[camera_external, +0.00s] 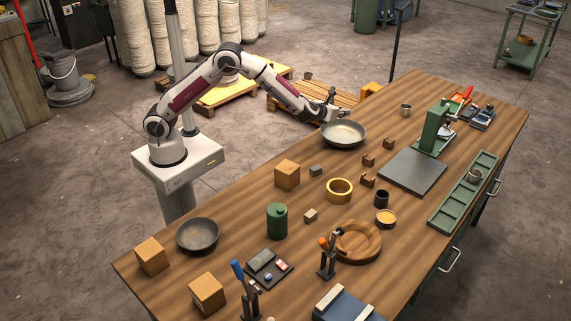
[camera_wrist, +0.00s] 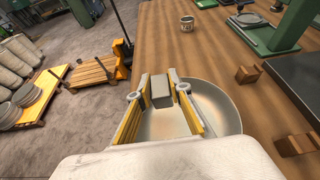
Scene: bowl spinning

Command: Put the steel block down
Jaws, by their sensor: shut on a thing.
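My gripper (camera_wrist: 161,90) is shut on a grey steel block (camera_wrist: 160,88), which sits between the yellow-padded fingers in the wrist view. A wide shallow pale metal bowl (camera_wrist: 222,105) lies beneath and to the right of the fingers. Whether the block touches the bowl cannot be told.
On the wooden table (camera_external: 240,265) stand a small grey cube (camera_external: 315,170), small wooden blocks (camera_external: 368,160), a yellow ring (camera_external: 339,190), a green canister (camera_external: 277,221) and a dark bowl (camera_external: 197,236). A green press (camera_external: 432,130) stands to the right. A tin cup (camera_wrist: 187,24) is beyond the bowl.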

